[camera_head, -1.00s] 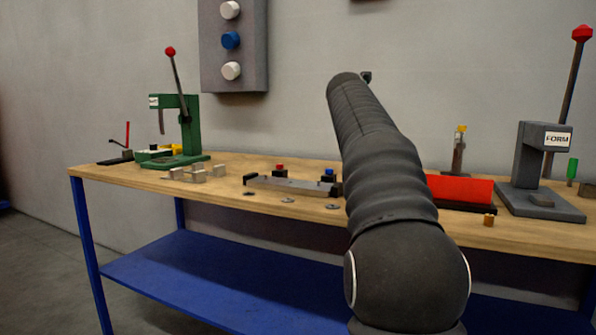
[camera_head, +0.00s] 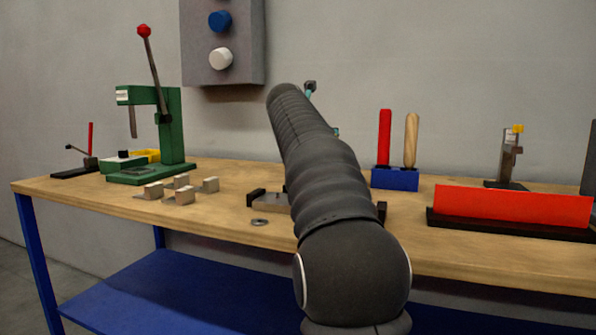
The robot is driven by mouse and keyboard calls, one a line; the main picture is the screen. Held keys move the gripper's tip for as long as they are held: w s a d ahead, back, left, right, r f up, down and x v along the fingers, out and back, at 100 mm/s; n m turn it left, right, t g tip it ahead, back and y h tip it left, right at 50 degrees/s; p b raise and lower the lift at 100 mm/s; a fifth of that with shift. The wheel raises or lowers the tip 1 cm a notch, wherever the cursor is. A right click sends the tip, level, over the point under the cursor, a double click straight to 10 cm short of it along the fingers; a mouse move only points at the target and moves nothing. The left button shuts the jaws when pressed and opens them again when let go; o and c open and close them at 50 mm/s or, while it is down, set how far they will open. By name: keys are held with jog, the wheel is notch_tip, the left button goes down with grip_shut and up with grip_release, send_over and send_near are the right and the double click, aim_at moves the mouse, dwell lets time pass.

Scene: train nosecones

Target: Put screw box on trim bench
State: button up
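A wooden-topped bench (camera_head: 225,220) with a blue frame and a blue lower shelf (camera_head: 150,300) fills the middle of the view. I cannot tell whether it is the trim bench. I cannot pick out a screw box for certain. My dark arm rises over the bench front and leans left, covering the bench middle. My gripper is hidden behind the arm. Small dark and teal bits show past the arm's far end, too small to identify.
A green lever press (camera_head: 172,125) and several small metal blocks (camera_head: 178,193) stand at the left. Red and wooden handles stand in a blue block (camera_head: 395,180). A red bar (camera_head: 510,205) lies at the right. Bare wood runs along the front edge.

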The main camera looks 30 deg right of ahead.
jog(key=shift+w+a+f+b, duration=0.55)
jog(key=shift+a+f, duration=0.15)
jog(key=shift+f, duration=0.45)
jog(key=shift+w+a+f+b, duration=0.5)
jog(key=shift+a+f, duration=0.2)
jog(key=shift+f, duration=0.5)
jog(key=shift+w+a+f+b, duration=0.55)
jog(key=shift+a+f, duration=0.15)
jog(key=shift+f, duration=0.45)
jog(key=shift+f, duration=0.1)
jog(key=o, duration=1.3)
jog(key=shift+o, duration=0.2)
jog(key=shift+s+a, duration=0.1)
jog(key=shift+s, duration=0.05)
jog(key=v, duration=1.1)
jog(key=shift+s+a+p, duration=0.2)
jog(key=shift+a+p, duration=0.1)
jog(key=shift+p, duration=0.05)
